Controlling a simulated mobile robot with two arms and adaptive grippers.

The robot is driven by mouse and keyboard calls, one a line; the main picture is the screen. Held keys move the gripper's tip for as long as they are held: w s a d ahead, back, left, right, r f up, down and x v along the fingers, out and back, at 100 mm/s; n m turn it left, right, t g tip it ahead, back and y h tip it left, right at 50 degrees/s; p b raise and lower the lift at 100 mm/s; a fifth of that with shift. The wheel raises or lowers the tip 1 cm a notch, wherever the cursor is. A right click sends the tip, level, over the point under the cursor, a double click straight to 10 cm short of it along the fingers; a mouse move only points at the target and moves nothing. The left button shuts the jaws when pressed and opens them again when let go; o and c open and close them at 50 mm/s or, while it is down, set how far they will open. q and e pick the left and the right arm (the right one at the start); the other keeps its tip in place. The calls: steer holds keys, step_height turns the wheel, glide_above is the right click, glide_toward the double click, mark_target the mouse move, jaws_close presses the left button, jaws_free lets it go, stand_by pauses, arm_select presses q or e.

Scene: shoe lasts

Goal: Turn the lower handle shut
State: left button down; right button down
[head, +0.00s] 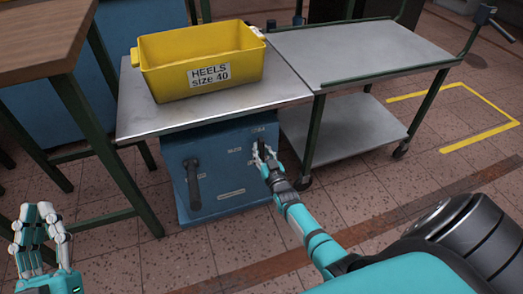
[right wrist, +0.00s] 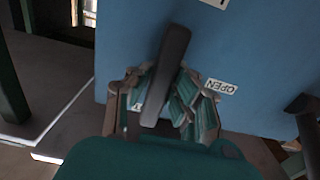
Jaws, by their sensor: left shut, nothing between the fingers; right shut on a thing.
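A blue cabinet (head: 225,190) stands under the metal tabletop, with two dark handles on its front. My right gripper (head: 264,158) is at the right-hand handle and hides most of it in the head view. In the right wrist view this right-hand handle (right wrist: 170,60) runs slightly tilted between the fingers of my right gripper (right wrist: 163,108), which are shut on it. My left gripper (head: 40,232) is shut and empty at the lower left, away from the cabinet.
A yellow bin (head: 205,60) labelled HEELS size 40 stands on the metal tabletop (head: 290,85). A grey trolley (head: 365,50) is close on the right of the cabinet. A wooden-topped table (head: 40,40) stands at the left. The tiled floor in front is clear.

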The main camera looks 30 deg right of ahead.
steer(key=shift+f, duration=0.1)
stand_by(0.3)
steer(key=c, duration=1.2)
jaws_free()
steer(key=v, duration=1.2)
steer(key=shift+s, duration=0.1)
